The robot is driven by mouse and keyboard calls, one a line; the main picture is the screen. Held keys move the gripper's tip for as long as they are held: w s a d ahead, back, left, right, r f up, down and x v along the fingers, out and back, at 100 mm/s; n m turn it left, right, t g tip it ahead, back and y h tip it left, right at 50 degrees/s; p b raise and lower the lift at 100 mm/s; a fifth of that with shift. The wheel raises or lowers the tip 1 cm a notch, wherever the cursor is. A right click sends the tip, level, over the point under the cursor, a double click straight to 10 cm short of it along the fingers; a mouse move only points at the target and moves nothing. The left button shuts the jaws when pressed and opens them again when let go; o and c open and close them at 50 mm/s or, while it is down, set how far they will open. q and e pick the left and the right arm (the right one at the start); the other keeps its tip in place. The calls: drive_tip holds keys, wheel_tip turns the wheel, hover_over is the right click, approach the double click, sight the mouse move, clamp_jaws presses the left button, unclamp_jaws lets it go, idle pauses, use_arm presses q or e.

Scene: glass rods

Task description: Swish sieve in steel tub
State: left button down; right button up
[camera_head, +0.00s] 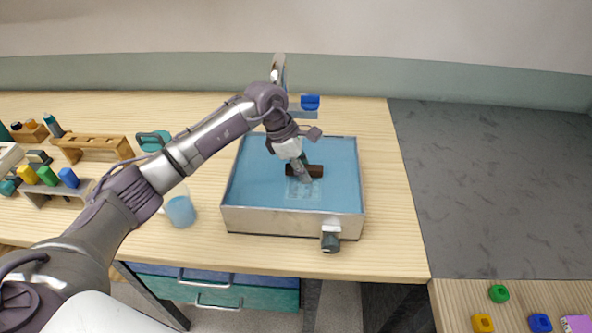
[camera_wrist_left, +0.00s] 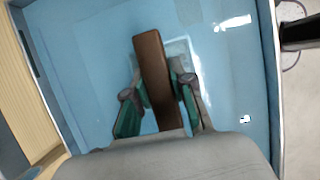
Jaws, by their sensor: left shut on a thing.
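The steel tub (camera_head: 290,222) stands on the wooden table and holds blue liquid. My left gripper (camera_head: 303,170) is over the tub, pointing down, shut on a dark brown handle (camera_head: 316,171). In the left wrist view the brown handle (camera_wrist_left: 152,65) lies between the green-padded fingers of the gripper (camera_wrist_left: 157,92). A pale square sieve (camera_head: 304,189) shows faintly in the blue liquid below the handle. Its edge also shows in the left wrist view (camera_wrist_left: 181,50), partly hidden by the handle and fingers. My right gripper is not in view.
A dark knob (camera_head: 330,241) sticks out of the tub's front. A beaker with blue liquid (camera_head: 180,211) stands left of the tub. Wooden racks (camera_head: 95,145) with coloured stoppers are at the far left. A blue-topped item (camera_head: 310,103) is behind the tub. Table right of the tub is clear.

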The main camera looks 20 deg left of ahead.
sight(287, 169)
use_arm(q)
drive_tip(key=shift+w+d, duration=0.15)
drive_tip(key=shift+d, duration=0.35)
drive_tip(key=shift+s+a+b, duration=0.15)
drive_tip(key=shift+s+a, duration=0.1)
drive_tip(key=shift+a, duration=0.55)
drive_tip(key=shift+s+a+b, duration=0.15)
drive_tip(key=shift+s+a, duration=0.1)
drive_tip(key=shift+a, duration=0.6)
drive_tip(key=shift+s+a+b, duration=0.15)
drive_tip(key=shift+s+a, duration=0.1)
drive_tip(key=shift+a, duration=0.55)
drive_tip(key=shift+w+d+b, duration=0.15)
drive_tip(key=shift+w+d, duration=0.1)
drive_tip(key=shift+d, duration=0.55)
drive_tip(key=shift+w+d+b, duration=0.15)
drive_tip(key=shift+w+d, duration=0.1)
drive_tip(key=shift+d, duration=0.6)
drive_tip(key=shift+w+d+b, duration=0.15)
drive_tip(key=shift+w+d, duration=0.1)
drive_tip(key=shift+d, duration=0.55)
drive_tip(key=shift+r+p, duration=2.7)
drive_tip(key=shift+r, duration=2.85)
wheel_tip(287, 169, up, 5)
drive_tip(key=shift+p, duration=1.25)
